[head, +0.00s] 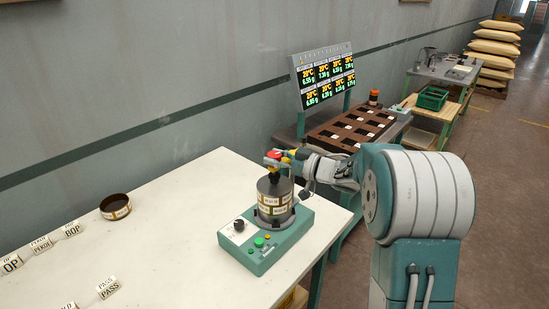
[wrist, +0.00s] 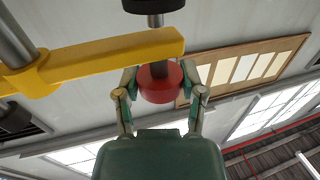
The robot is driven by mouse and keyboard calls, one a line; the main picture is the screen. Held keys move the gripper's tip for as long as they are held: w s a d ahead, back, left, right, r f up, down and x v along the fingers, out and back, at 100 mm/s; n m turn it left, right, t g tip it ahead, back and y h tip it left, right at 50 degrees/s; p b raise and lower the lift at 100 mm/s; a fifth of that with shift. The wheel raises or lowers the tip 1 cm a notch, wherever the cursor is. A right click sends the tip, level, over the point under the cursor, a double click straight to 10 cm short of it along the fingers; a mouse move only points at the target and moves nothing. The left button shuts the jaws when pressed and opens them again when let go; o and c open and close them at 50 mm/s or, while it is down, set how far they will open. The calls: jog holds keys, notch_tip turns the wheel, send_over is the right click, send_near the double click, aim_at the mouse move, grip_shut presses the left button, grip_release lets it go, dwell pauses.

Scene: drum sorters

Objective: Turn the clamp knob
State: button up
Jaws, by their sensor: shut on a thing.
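The clamp knob is red and round. It shows in the head view (head: 273,154) above a dark drum (head: 274,187) and in the wrist view (wrist: 161,88) between my fingers. My gripper (head: 283,158) reaches in from the right and is shut on the knob; in the wrist view its two fingers (wrist: 160,80) flank the knob. A yellow clamp bar (wrist: 110,57) runs beside the knob's stem. The drum stands upright on a green machine base (head: 266,255) with a black dial and a green button. My gripper hides part of the clamp in the head view.
The machine stands on a white table (head: 165,225) near its right edge. An open dark round container (head: 116,207) and several labelled tags (head: 108,287) are at the left. A display board (head: 325,76) and a brown slotted tray (head: 351,128) are behind my arm.

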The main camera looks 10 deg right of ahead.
jog(key=n+g+y, duration=0.1)
jog(key=n+g, duration=0.1)
jog(key=g, duration=0.1)
jog(key=n+g+y, duration=0.2)
jog(key=g, duration=0.1)
jog(key=shift+w+n, duration=0.1)
jog(key=shift+n, duration=0.2)
jog(key=shift+n+g+y, duration=0.5)
jog(key=shift+n+g, duration=0.9)
jog(key=shift+g, duration=0.8)
jog(key=shift+r+g, duration=0.1)
jog(key=shift+g, duration=0.2)
jog(key=o, duration=1.2)
jog(key=shift+c, duration=0.2)
jog(key=shift+d, duration=0.55)
jog(key=d, duration=1.1)
